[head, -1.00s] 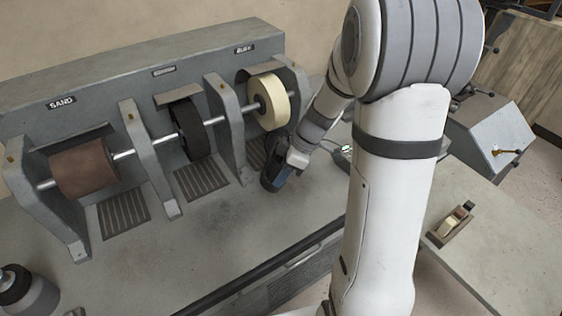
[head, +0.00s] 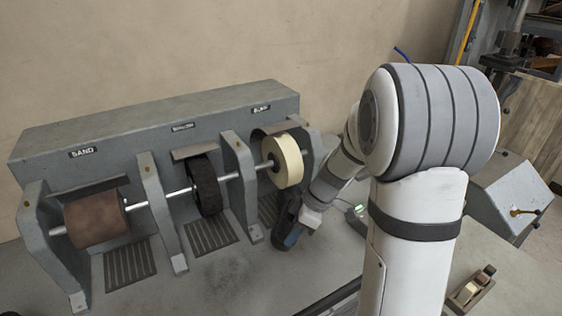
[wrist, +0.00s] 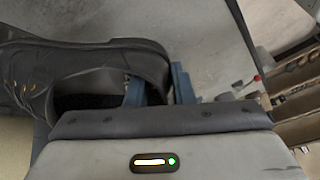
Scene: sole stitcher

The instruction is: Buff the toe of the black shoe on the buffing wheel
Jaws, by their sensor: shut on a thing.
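The black shoe (wrist: 95,60) shows large in the wrist view, with its laces at the left edge and its heel near the middle. My gripper (wrist: 158,85) has its blue fingers on either side of the shoe's heel wall, one inside the opening and one outside, and is shut on it. In the head view, the dark shoe (head: 283,215) hangs from my gripper (head: 293,236) just below and in front of the cream buffing wheel (head: 288,160), under the BUFF label. Whether the toe touches the wheel cannot be told; my gripper partly hides the shoe.
The dark middle wheel (head: 205,185) and the brown sanding drum (head: 97,218) share the shaft to the left. Grey brackets (head: 240,185) stand between the wheels. A wooden block tool (head: 472,288) lies at the lower right.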

